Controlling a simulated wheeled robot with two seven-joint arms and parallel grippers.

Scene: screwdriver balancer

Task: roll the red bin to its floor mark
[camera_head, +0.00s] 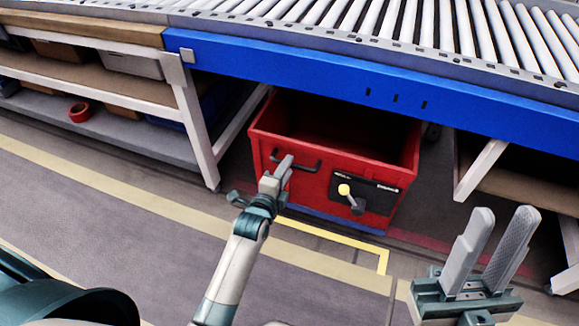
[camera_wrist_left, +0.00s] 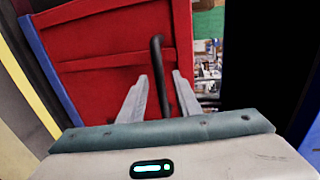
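The red bin (camera_head: 262,165) stands under the blue-edged conveyor, its front facing me, with a black handle (camera_head: 312,167) on the front's left part. The handle also shows in the left wrist view (camera_wrist_left: 156,55). My left gripper (camera_head: 283,170) is at the handle. In the left wrist view its fingers (camera_wrist_left: 160,82) are apart, with the handle bar between them and a gap visible. A yellow corner line (camera_head: 345,243) marks the floor in front of the bin. My right gripper (camera_head: 505,214) is open and empty at the lower right.
The conveyor's blue beam (camera_head: 330,75) runs above the bin. A white table leg (camera_head: 195,120) stands left of it and a white brace (camera_head: 482,168) right of it. A shelf (camera_head: 120,125) holds a red tape roll (camera_head: 79,112). The floor in front is clear.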

